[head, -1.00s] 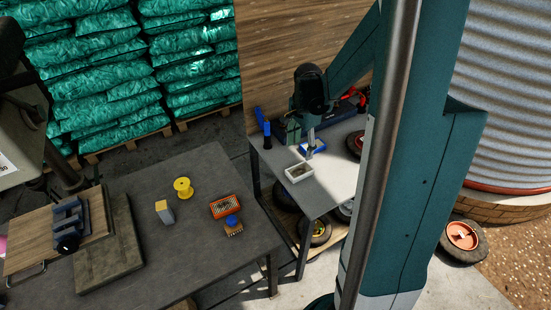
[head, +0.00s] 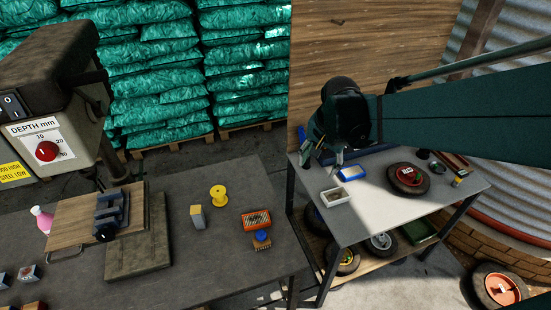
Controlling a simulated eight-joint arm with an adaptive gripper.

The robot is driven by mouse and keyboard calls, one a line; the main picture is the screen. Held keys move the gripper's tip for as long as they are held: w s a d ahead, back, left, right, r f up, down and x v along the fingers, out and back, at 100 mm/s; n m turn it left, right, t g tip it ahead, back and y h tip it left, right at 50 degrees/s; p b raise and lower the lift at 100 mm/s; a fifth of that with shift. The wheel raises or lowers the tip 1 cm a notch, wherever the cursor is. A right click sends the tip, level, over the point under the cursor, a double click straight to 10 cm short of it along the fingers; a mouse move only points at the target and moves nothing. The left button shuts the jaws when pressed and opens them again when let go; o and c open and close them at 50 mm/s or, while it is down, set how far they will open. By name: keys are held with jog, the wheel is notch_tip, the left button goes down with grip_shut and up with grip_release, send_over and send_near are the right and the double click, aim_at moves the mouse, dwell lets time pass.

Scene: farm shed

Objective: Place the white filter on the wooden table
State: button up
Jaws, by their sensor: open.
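A small white-rimmed rectangular piece (head: 335,197) with a grey-brown inside lies on the light-topped table (head: 385,215) at right; it may be the white filter. My gripper (head: 338,160) is open above the back of this table, behind the white piece and apart from it in the picture. Its fingers are small and partly dark against the background. The dark-topped table (head: 175,285) at left looks dark grey; I cannot tell if it is the wooden table.
A blue tray (head: 353,173) and a red-hubbed wheel (head: 408,178) lie near the white piece. The dark table holds a yellow spool (head: 218,195), a yellow-grey block (head: 197,216), a red box (head: 256,219), a blue-topped brush (head: 261,240) and a vise (head: 111,214). Its front middle is clear.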

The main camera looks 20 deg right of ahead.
jog(key=s+a+r+n+t, duration=0.2)
jog(key=s+a+r+n, duration=0.1)
jog(key=s+a+n, duration=0.2)
jog(key=s+a+r+n+t, duration=0.2)
jog(key=s+a+r+n, duration=0.2)
jog(key=s+a, duration=0.3)
jog(key=shift+s+a+n+y, duration=0.35)
jog(key=shift+a+n, duration=0.45)
jog(key=shift+a, duration=0.45)
